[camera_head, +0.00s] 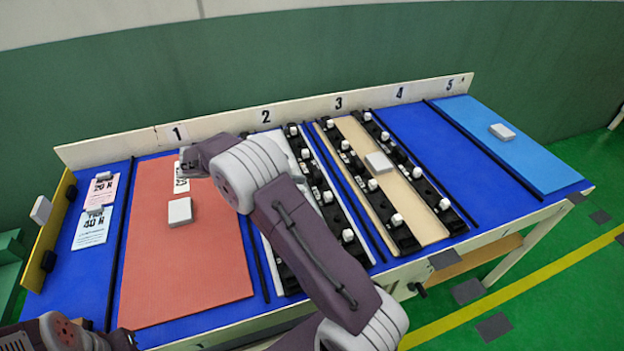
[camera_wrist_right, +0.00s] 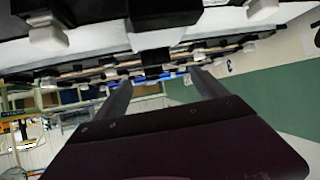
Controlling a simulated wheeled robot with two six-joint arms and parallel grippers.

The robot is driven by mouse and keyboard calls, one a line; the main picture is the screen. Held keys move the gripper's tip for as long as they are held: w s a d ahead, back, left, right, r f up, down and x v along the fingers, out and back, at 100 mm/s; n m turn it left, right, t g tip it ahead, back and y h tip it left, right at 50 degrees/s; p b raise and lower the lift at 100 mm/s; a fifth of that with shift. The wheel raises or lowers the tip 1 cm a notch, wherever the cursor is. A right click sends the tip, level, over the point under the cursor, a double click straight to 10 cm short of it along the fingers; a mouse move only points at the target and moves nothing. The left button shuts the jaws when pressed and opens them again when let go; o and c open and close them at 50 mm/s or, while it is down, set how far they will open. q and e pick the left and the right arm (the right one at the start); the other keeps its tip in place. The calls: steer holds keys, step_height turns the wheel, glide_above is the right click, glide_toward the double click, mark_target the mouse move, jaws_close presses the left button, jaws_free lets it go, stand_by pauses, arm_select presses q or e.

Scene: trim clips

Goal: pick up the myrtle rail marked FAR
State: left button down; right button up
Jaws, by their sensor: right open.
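Several dark rails with white clips lie on two boards. In the head view, one rail (camera_head: 337,216) shows on the white board in bay 2. A second rail (camera_head: 381,206) and a third (camera_head: 425,187) lie along the tan board (camera_head: 400,185) in bay 3. I cannot read FAR on any rail or tell a myrtle colour. My right arm crosses bay 2, hiding part of its board. My right gripper's open fingers show in the wrist view (camera_wrist_right: 160,88), empty, with dark rail parts (camera_wrist_right: 165,12) close by at the top. My left gripper is out of view.
A red board (camera_head: 185,260) fills bay 1 and a light blue board (camera_head: 520,150) bay 5. White blocks sit on the red, tan and light blue boards. Bay 4 (camera_head: 425,130) is bare blue.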

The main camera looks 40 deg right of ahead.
mark_target(312, 173)
steer(key=d, duration=0.1)
steer(key=s+d+f, duration=0.1)
steer(key=d, duration=0.1)
steer(key=shift+s+f, duration=0.1)
steer(key=shift+f, duration=0.05)
steer(key=shift+d+f, duration=0.2)
steer(key=x, duration=0.2)
steer(key=f+x, duration=0.1)
steer(key=x, duration=0.2)
steer(key=shift+a+b, duration=0.2)
steer(key=shift+b, duration=0.1)
steer(key=shift+r, duration=0.15)
jaws_close()
steer(key=shift+r, duration=0.55)
step_height(312, 173, up, 3)
steer(key=shift+r+p, duration=0.15)
steer(key=shift+p, duration=0.15)
steer(key=s+d+r, duration=0.5)
steer(key=s+r, duration=0.1)
steer(key=s, duration=0.4)
steer(key=shift+d+r+b, duration=0.15)
steer(key=shift+r+b, duration=0.15)
steer(key=shift+b, duration=0.05)
